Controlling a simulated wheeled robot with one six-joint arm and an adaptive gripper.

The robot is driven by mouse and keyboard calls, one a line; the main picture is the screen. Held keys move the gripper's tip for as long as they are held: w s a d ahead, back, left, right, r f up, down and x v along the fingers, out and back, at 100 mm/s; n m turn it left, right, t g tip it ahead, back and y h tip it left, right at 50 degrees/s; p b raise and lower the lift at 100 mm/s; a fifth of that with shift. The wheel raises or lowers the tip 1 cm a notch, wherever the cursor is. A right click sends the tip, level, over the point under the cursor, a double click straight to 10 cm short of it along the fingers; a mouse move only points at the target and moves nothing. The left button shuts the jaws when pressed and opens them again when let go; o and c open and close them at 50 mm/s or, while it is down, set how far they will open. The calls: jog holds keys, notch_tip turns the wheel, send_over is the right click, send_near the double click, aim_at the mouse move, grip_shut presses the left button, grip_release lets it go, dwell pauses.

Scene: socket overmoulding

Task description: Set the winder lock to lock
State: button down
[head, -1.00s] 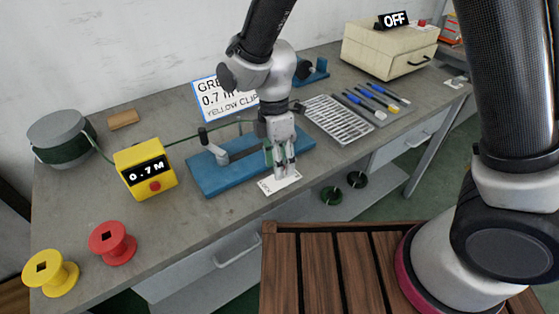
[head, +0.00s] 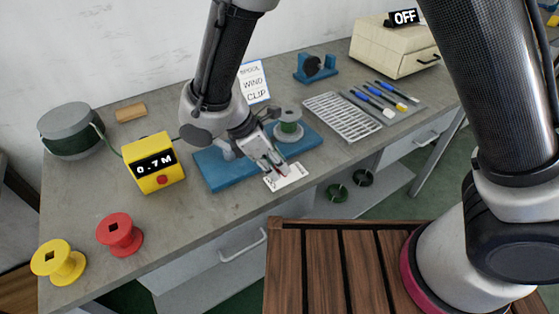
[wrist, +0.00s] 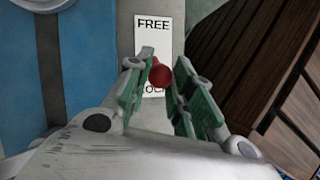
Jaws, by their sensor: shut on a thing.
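The winder is a blue base (head: 222,172) on the bench with a spool of green cable (head: 289,127) at its right end. A white card (head: 287,178) lies in front of the base. In the wrist view the card (wrist: 152,36) reads FREE at the top, with a partly hidden word, apparently LOCK, lower down. My gripper (head: 272,167) is low over the card, tilted. In the wrist view its green-padded fingers (wrist: 160,84) are shut on a red knob (wrist: 160,76). The knob covers the card below FREE, just above the lower word. The lever under it is hidden.
A yellow meter (head: 153,163) reading 0.7M stands left of the winder. Red (head: 120,236) and yellow (head: 59,260) spools sit at the front left. A wire rack (head: 342,117) lies to the right. A sign (head: 254,82) stands behind my arm.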

jog(key=c, duration=1.2)
grip_release()
jog(key=v, duration=1.2)
